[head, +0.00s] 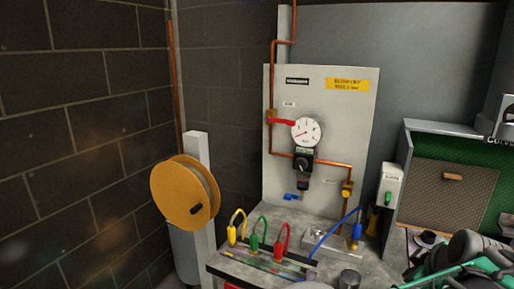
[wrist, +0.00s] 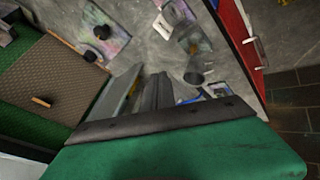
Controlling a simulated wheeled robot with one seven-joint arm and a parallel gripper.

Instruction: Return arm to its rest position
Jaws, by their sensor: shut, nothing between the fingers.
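My gripper (wrist: 156,82) shows in the wrist view, its two grey fingers side by side and closed together above a dark bar and a green housing. Nothing sits between the fingers. The fingers point over the grey bench top (wrist: 140,40), apart from the things on it as far as I can tell. In the head view my green and dark grey arm is folded in the bottom right corner, in front of the bench; the fingertips cannot be made out there.
A gauge panel (head: 340,110) with copper pipes stands behind the bench. Yellow, green and red hooked hoses (head: 260,235) are at its front left. A yellow reel (head: 184,192) is at left. A small grey cup (head: 349,279) stands near my arm. A green-lined booth (head: 425,150) is at right.

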